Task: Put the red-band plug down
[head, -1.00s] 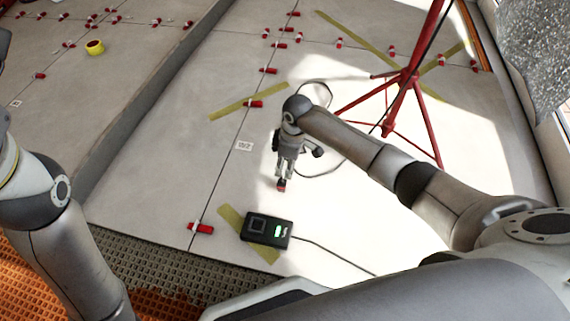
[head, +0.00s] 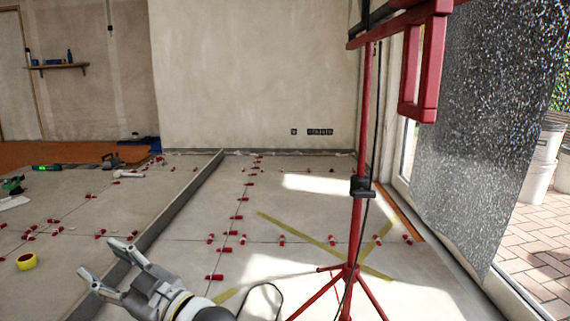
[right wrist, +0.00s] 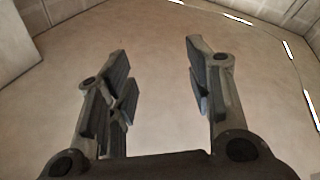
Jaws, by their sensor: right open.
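My right gripper (head: 99,258) is raised at the lower left of the head view, with its two fingers spread apart. The right wrist view shows its jaws (right wrist: 157,68) wide open with nothing between them, facing a plain beige surface. I cannot make out the red-band plug in either current view. Several small red levelling pieces (head: 215,277) sit along the tile joints on the floor, and none of them can be told to be the plug. My left gripper is not in view.
A red tripod stand (head: 352,270) stands on the tiles at the right, with a cable near its feet. A yellow tape roll (head: 26,261) lies at the left. A grey raised strip (head: 160,222) divides the floor. A speckled panel (head: 490,110) hangs at the right.

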